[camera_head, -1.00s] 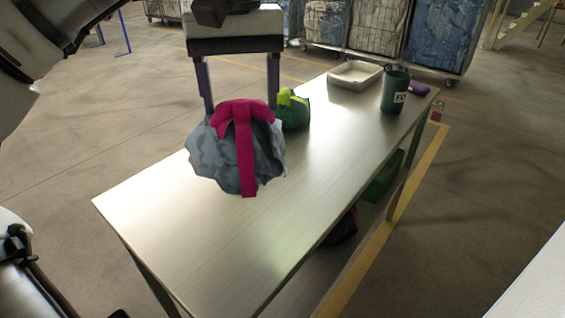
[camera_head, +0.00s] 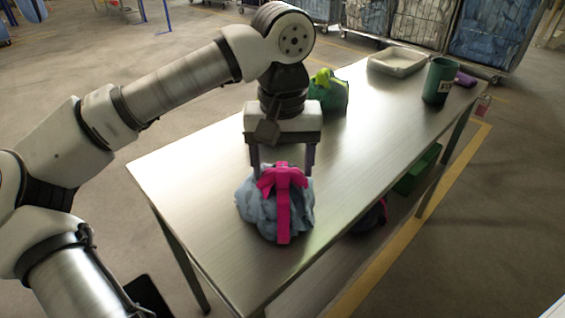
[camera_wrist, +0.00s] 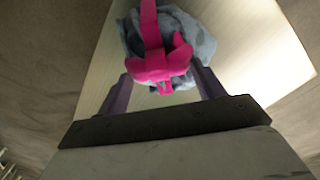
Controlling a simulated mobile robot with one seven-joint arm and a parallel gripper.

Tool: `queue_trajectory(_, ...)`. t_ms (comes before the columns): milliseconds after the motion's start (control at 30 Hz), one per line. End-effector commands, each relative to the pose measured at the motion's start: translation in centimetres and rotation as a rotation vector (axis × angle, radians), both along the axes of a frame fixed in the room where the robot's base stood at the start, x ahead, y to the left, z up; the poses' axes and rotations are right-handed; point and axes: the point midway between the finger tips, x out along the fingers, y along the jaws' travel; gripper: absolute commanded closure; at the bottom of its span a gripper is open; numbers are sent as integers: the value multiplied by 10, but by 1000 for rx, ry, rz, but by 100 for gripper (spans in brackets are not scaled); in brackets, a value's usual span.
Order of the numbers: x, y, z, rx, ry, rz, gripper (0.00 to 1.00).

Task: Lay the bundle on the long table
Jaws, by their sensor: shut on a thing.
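The bundle (camera_head: 256,211) is a grey-blue cloth lump tied with a bright pink strap and knot. In the head view it is at the near part of the long table (camera_head: 190,165), low over or on its metal top; I cannot tell if it touches. My gripper (camera_head: 283,174) points down, shut on the bundle at the pink knot. In the wrist view the bundle (camera_wrist: 199,38) shows beyond the two purple-grey fingers (camera_wrist: 160,82), with the pink knot between them. The bundle's underside is hidden.
A green bundle with a lime tie (camera_head: 330,95) stands behind my gripper. A white tray (camera_head: 397,62), a dark green bin (camera_head: 439,80) and a purple item (camera_head: 465,79) are at the far end. Below the top are a green crate (camera_head: 416,170) and a dark bundle (camera_head: 372,218).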

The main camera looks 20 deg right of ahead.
Motion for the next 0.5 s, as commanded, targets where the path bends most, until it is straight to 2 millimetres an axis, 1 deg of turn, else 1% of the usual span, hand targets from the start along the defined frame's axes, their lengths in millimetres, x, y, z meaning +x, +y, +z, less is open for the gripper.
queue_trajectory(67, 0, 0, -5, 0, -1, 0, 86)
queue_trajectory(267, 0, 0, -5, -1, -2, 0, 86)
queue_trajectory(400, 0, 0, -9, -1, -2, 0, 86)
queue_trajectory(433, 0, 0, -9, 0, -1, 0, 30)
queue_trajectory(500, 0, 0, -8, 0, -1, 0, 21)
